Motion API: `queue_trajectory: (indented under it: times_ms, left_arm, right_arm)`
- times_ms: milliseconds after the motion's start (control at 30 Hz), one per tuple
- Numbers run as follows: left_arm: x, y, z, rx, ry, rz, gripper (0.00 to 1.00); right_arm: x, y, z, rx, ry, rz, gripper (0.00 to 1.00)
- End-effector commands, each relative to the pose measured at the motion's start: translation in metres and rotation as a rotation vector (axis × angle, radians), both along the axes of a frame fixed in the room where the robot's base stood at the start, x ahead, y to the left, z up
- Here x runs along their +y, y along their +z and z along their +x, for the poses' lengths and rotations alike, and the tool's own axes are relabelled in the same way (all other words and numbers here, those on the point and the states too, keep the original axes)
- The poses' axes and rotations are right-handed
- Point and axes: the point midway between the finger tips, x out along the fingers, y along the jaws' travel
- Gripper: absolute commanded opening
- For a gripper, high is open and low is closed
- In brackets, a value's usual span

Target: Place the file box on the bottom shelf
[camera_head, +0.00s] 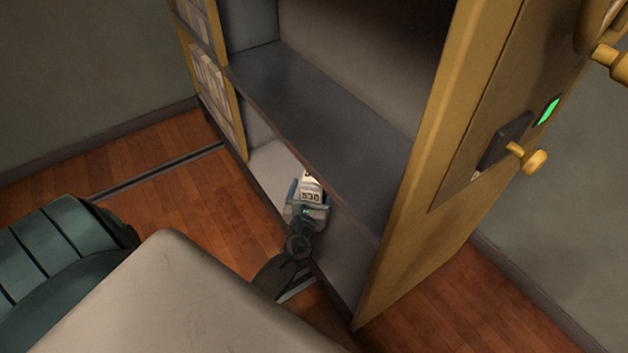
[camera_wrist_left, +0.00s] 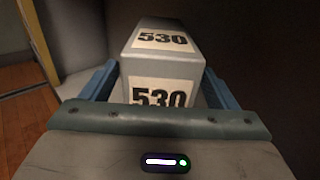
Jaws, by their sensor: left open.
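The file box, pale grey with "530" labels, shows in the left wrist view (camera_wrist_left: 165,60) standing between the two blue fingers of my left gripper (camera_wrist_left: 158,85). The fingers are apart, one on each side of the box. In the head view the box (camera_head: 311,188) is at the bottom shelf (camera_head: 268,168) of the cabinet, with my left gripper (camera_head: 308,200) reaching in at its front. The middle shelf hides the box's far part. I cannot tell whether the fingers touch its sides. My right gripper is not in view.
The middle shelf (camera_head: 325,110) overhangs the bottom compartment closely above my gripper. The yellow cabinet door (camera_head: 425,150) with a knob (camera_head: 535,160) stands at the right. Wooden floor (camera_head: 190,200) lies free at the left.

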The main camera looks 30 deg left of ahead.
Motion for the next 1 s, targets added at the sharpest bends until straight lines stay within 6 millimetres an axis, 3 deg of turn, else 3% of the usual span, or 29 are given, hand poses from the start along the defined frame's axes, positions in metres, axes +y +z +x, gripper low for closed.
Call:
queue_trajectory:
  times_ms: [200, 400, 1000]
  left_arm:
    - [-0.019, -0.001, -0.046, 0.003, 0.000, -0.001, 0.82]
    - [-0.029, -0.001, -0.071, 0.001, 0.000, -0.001, 0.82]
    - [-0.032, 0.000, -0.078, 0.000, 0.000, 0.000, 0.82]
  right_arm:
    - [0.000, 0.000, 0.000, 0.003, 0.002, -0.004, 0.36]
    - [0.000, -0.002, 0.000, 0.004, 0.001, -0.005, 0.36]
    - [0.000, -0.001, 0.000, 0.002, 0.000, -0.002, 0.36]
